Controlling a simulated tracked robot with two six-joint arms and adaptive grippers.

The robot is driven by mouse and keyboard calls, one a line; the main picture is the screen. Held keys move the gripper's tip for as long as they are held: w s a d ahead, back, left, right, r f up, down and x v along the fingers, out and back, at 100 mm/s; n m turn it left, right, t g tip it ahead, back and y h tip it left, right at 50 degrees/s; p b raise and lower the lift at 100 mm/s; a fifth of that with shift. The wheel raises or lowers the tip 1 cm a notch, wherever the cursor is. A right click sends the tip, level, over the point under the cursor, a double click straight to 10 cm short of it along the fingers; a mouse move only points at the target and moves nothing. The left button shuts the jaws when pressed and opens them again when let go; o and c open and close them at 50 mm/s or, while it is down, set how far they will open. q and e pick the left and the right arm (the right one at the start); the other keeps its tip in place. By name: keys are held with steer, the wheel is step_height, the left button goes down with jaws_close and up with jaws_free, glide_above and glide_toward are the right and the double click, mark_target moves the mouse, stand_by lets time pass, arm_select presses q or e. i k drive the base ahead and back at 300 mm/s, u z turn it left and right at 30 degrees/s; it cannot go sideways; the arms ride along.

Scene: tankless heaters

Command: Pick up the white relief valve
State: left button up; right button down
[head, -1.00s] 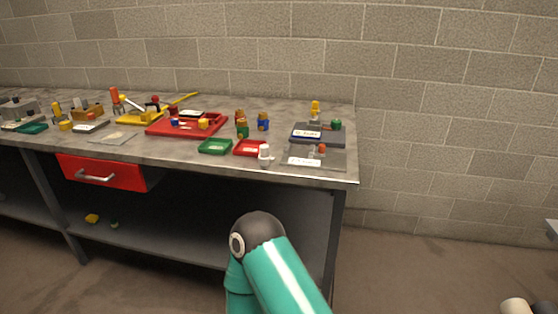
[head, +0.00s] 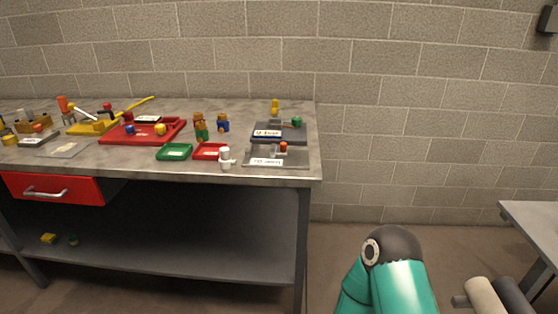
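The white relief valve (head: 225,158) stands upright near the front edge of the grey workbench (head: 240,174). It is just in front of a small red tray (head: 208,151) and left of a grey plate (head: 275,158) with a white label. Neither of my grippers is in view.
A green tray (head: 174,151), a large red tray (head: 115,134) and several small coloured fittings share the bench. A dark raised block (head: 292,134) is at its right end. A red drawer (head: 58,188) hangs below. A second table (head: 535,222) is at far right.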

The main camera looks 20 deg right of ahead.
mark_target(226, 162)
steer(key=z, duration=0.3)
steer(key=i, duration=1)
steer(key=u, duration=0.05)
